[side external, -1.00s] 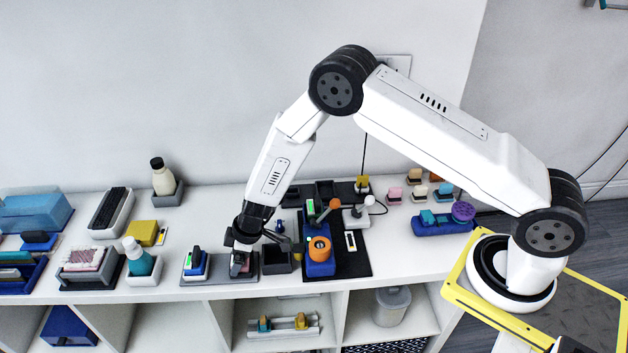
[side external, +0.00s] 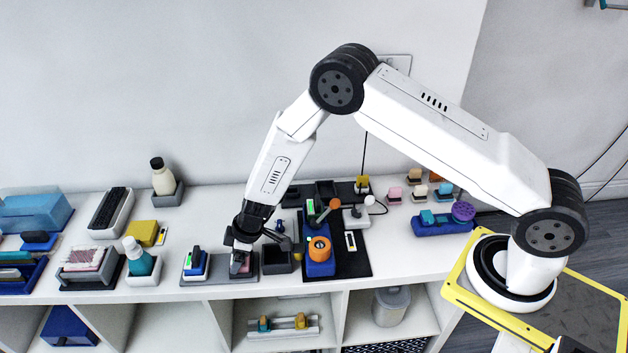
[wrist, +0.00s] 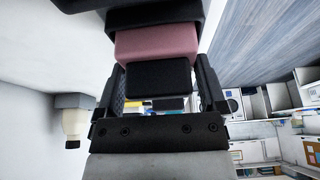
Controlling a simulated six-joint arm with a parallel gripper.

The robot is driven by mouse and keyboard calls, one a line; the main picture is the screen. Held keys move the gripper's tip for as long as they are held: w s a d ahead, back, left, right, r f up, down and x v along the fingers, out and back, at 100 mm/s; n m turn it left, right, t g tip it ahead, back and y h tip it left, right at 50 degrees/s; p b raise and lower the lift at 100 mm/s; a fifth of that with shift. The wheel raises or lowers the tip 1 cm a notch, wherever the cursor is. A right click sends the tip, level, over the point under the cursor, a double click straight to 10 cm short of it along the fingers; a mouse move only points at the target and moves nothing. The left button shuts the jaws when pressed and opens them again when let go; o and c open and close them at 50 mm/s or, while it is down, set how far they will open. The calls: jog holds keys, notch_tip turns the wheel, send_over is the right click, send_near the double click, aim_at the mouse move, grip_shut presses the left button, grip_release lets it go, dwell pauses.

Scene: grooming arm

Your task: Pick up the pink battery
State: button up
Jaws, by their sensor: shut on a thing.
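The pink battery (wrist: 155,42) shows in the wrist view as a pink block with a black end block. It sits between my gripper's (wrist: 160,75) two dark fingers. In the side view my gripper (side external: 241,262) points down at the dark grey holder (side external: 216,282) near the shelf's front edge, shut on the battery. Only a small pink patch of the battery (side external: 238,269) shows there, and the fingers cover the rest. I cannot tell whether its lower end is clear of the holder.
A blue-and-white device (side external: 195,266) stands just left of my gripper. An empty-looking dark box (side external: 276,260) and a blue stand with an orange ring (side external: 319,249) are close on the right. A teal bottle (side external: 138,260) stands farther left.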

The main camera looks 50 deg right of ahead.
jog(key=shift+r, duration=0.5)
jog(key=s+d+r, duration=0.3)
jog(key=s+r, duration=0.8)
jog(key=s, duration=0.2)
jog(key=shift+s+d+r, duration=0.25)
jog(key=shift+d+r, duration=0.05)
jog(key=shift+r, duration=0.1)
jog(key=shift+w+r, duration=0.1)
jog(key=shift+r, duration=0.05)
